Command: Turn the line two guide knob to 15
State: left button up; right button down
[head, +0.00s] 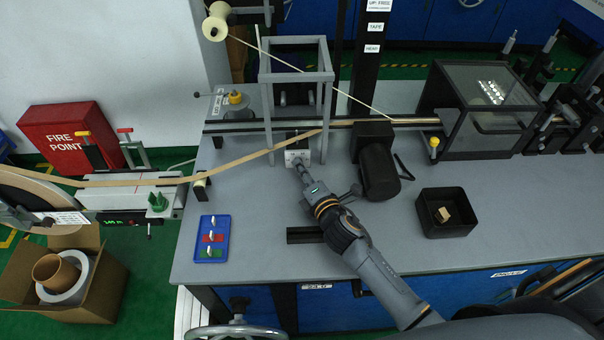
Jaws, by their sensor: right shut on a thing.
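My right gripper (302,169) comes up from the lower right across the grey bench and is shut at the front of a small white-faced guide block (297,157). The block sits under the grey frame, where the tan tape passes. The guide knob is at the fingertips and mostly hidden by them. Its scale and number are too small to read. My left gripper is not in view.
The tan tape (245,158) slopes from the left reel to the bench's back rail. A grey open frame (268,110) stands around the block. A dark motor (378,172) stands close right of my gripper.

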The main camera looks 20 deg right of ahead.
dwell(0.3)
jog(key=c, duration=1.2)
grip_release()
jog(key=shift+o, duration=0.2)
